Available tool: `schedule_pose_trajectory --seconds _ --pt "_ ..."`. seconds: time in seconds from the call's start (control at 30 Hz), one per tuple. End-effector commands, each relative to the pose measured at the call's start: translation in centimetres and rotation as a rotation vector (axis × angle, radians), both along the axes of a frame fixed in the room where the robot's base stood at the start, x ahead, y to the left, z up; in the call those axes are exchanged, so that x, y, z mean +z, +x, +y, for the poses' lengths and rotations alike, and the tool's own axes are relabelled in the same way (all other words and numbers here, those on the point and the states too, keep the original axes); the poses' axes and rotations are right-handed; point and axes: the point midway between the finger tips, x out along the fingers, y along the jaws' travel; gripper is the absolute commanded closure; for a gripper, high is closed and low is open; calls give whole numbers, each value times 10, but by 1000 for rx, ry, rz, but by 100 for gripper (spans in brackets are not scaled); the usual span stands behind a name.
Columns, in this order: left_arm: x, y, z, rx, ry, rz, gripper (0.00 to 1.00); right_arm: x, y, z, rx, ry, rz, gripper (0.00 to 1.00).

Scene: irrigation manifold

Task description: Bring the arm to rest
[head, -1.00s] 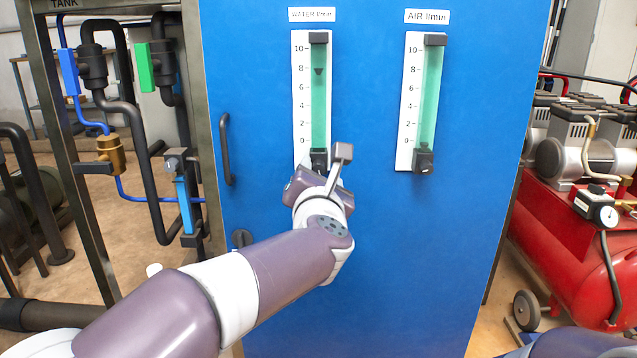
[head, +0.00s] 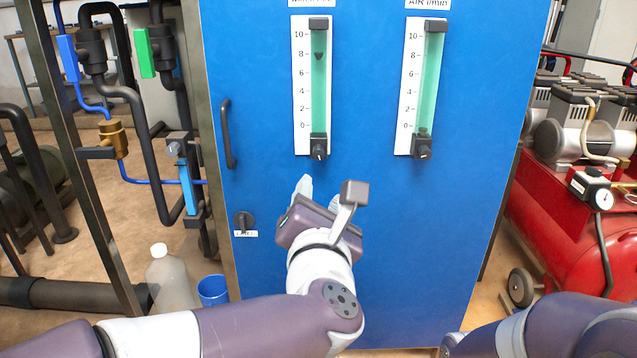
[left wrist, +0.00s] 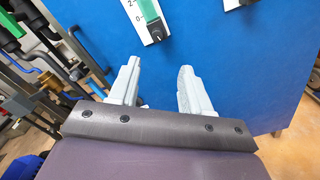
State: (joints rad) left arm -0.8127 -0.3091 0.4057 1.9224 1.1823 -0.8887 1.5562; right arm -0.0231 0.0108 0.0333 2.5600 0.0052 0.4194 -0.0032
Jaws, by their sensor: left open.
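My left gripper (head: 320,193) is in front of the blue cabinet (head: 370,250), below the left flow meter (head: 312,85) and its black knob (head: 319,150). In the left wrist view its two pale fingers (left wrist: 160,88) are spread apart with nothing between them, and the knob (left wrist: 156,35) shows beyond and above the fingertips. The float in the left meter shows near 8. The right flow meter (head: 422,88) has its own black knob (head: 421,148). A purple and white part of my right arm shows at the lower right; its gripper is out of view.
A black handle (head: 227,133) and a small rotary switch (head: 244,220) are on the cabinet's left side. Pipes and valves stand in a frame (head: 92,150) at left. A bottle (head: 170,280) and blue cup (head: 213,290) sit low left. A red compressor (head: 560,230) stands right.

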Motion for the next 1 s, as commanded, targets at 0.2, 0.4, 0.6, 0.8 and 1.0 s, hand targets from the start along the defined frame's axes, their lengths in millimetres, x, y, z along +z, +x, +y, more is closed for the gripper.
schedule_pose_trajectory --seconds 0.2,0.4,0.6,0.8,1.0 --pt "-77 -34 -71 -622 1119 14 52 21 0 0 0 0 1 57" --pt "-175 -92 33 -1382 2026 105 52 81 0 0 0 0 -1 57" --pt "-180 -145 138 -1816 2098 311 52 130 0 0 0 0 0 57" --pt "-122 -150 187 -1776 1975 508 52 199 0 0 0 0 0 57" --pt "-48 -149 186 -1773 1977 506 52 273 0 0 0 0 0 57"
